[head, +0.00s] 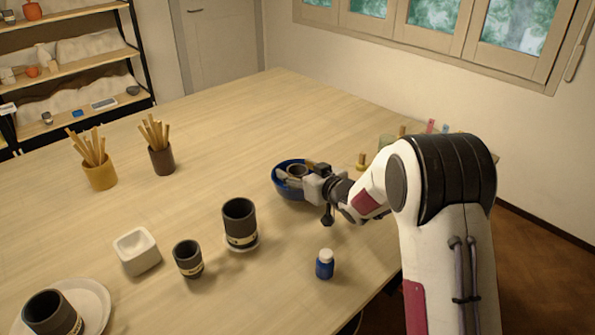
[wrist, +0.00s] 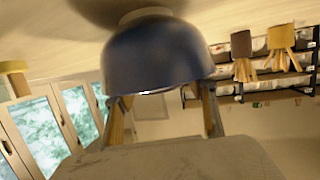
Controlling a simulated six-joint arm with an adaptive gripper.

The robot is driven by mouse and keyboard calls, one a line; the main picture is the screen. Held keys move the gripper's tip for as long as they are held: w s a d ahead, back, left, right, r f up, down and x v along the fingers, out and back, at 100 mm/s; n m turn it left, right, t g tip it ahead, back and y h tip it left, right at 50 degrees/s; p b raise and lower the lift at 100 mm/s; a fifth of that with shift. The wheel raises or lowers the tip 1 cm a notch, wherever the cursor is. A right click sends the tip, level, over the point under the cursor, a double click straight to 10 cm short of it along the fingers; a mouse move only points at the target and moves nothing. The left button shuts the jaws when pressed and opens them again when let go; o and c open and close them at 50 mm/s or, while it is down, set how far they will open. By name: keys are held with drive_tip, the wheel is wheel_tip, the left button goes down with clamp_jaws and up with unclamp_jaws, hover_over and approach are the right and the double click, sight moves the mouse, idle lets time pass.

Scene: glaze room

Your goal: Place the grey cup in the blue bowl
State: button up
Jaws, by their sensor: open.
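The blue bowl (head: 291,192) stands on the table near its right side, partly covered by my gripper. A grey cup (head: 297,171) shows inside the bowl, only its round rim and upper part visible. My gripper (head: 299,174) is open at the bowl, with its fingers on either side of the cup. In the wrist view the bowl (wrist: 155,55) appears upside down and close, with my gripper's fingers (wrist: 165,115) spread past its rim. The bowl wall hides the cup there. I cannot tell if the fingers touch the cup.
A tall dark cup (head: 240,220) stands on a small white saucer (head: 243,245). Nearby are a smaller dark cup (head: 188,259), a white square dish (head: 137,251) and a blue bottle (head: 325,264). Another dark cup (head: 50,314) sits on a plate (head: 94,300). The table's far middle is clear.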

drive_tip(key=shift+s+r, duration=0.1)
drive_tip(key=shift+r, duration=0.05)
drive_tip(key=v, duration=1.1)
drive_tip(key=shift+s+d, duration=0.2)
drive_tip(key=shift+s, duration=0.1)
drive_tip(key=shift+r, duration=0.1)
drive_tip(key=shift+r, duration=0.1)
idle(0.4)
drive_tip(key=s+d+r+m+g+h, duration=0.1)
drive_tip(key=s+d+r+m+h, duration=0.1)
drive_tip(key=s+d+r+h, duration=0.4)
drive_tip(key=s+d+r+m+h, duration=0.2)
drive_tip(key=s+d+r+m, duration=0.1)
drive_tip(key=s+d, duration=0.5)
drive_tip(key=s+f+m+g, duration=0.1)
drive_tip(key=s+g, duration=0.4)
drive_tip(key=s, duration=2.1)
drive_tip(key=shift+s+f+m+g, duration=0.3)
drive_tip(key=shift+s+f, duration=0.05)
drive_tip(key=shift+f, duration=0.3)
